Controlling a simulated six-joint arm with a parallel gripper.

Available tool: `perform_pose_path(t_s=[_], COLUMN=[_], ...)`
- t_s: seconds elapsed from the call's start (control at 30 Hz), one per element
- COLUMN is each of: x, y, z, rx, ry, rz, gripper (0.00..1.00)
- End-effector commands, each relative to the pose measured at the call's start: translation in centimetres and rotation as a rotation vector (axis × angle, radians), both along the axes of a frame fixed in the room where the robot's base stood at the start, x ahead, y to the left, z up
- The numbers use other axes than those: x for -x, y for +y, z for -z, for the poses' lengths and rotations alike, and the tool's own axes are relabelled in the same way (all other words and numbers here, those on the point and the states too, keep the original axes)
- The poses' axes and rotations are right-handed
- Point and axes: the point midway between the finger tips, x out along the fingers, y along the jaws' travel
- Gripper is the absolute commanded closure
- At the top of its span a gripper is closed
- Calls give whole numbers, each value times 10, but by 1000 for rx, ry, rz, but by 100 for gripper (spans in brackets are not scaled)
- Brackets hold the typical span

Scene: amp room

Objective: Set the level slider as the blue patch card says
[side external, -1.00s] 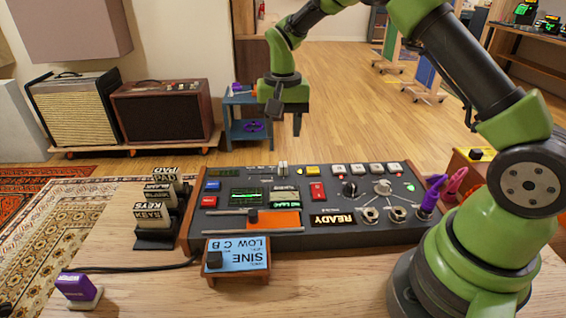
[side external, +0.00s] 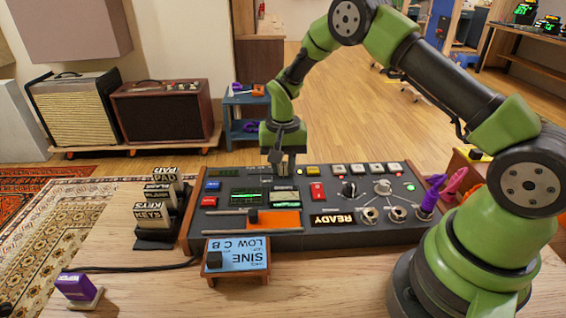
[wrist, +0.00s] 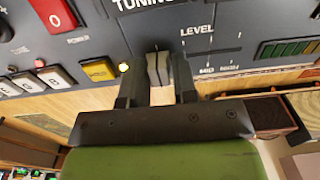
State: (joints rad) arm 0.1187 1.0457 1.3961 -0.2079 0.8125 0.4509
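The blue patch card (side external: 238,252) lies on a small wooden stand in front of the console, its print reading SINE, LOW, C B, upside down in the side view. The level slider's pale cap (wrist: 159,68) stands in the console's far part, beside the printed word LEVEL and its scale marks in the wrist view. My gripper (wrist: 160,82) is down over it, one dark finger on each side of the cap. The fingers sit very close to the cap; whether they press on it is not clear. In the side view my gripper (side external: 282,166) hides the cap.
The console (side external: 330,238) has several buttons, knobs, a green screen and a READY sign. A rack of labelled blocks (side external: 158,215) stands left of it. A purple stamp-like block (side external: 76,287) lies at the front left. A yellow button (wrist: 99,69) is near my fingers.

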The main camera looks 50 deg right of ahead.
Motion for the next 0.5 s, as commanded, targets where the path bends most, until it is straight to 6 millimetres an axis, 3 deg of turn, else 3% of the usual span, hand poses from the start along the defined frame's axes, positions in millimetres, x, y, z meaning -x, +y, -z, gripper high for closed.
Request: perform_pose_path(t_s=[0.03,0.1,0.27,0.5], x=[0,0,-1,-16], y=[0,0,1,15], z=[0,0,0,0], rx=[0,0,0,2], ry=[0,0,0,-1], rz=[0,0,-1,-1], gripper=[85,100,100,100])
